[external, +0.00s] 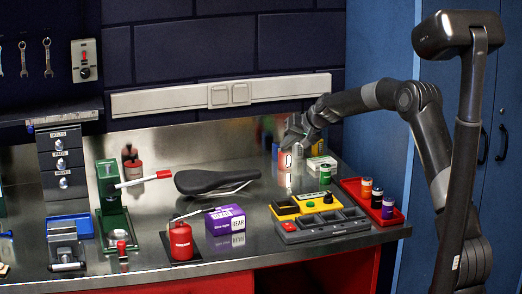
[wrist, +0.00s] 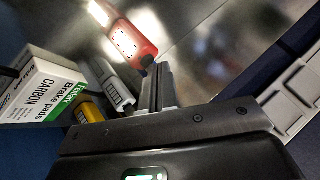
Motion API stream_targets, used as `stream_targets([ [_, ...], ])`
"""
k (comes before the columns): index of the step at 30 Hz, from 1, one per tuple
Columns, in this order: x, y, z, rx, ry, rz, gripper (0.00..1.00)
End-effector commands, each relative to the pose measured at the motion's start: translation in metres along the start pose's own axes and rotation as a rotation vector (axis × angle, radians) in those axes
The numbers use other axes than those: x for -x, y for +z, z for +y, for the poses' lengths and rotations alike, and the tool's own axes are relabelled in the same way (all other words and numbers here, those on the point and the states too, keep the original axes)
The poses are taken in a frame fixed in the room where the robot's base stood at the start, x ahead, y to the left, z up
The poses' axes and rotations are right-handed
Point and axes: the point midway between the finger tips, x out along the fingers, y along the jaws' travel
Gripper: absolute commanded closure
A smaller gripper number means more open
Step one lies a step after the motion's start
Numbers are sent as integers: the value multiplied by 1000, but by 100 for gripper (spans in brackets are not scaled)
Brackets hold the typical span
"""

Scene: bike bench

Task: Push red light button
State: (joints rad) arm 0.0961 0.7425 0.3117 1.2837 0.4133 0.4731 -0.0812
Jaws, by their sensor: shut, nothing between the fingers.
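The red light (wrist: 145,31) is a slim red lamp with a bright white panel, at the top of the wrist view beyond my fingertips. In the external view the red light (external: 286,162) stands at the back of the bench, partly hidden by my gripper (external: 293,138). The panel and the lamp's far end look lit. I cannot make out its button. My gripper (wrist: 156,88) is shut and empty. Its fingertips show close to the lamp's near end in the wrist view; whether they touch it I cannot tell.
Beside the red light are a grey light (wrist: 113,86), a yellow one (wrist: 87,113) and a brake pad box (wrist: 42,90). A wall trunking (external: 180,99) runs behind.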

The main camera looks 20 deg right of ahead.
Motion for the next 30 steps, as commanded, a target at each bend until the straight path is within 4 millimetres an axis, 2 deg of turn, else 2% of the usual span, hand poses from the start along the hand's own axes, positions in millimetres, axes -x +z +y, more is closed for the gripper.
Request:
stream_targets([
  [14,-2,1,1,0,0,0,100],
  [30,6,-4,-5,1,0,0,100],
])
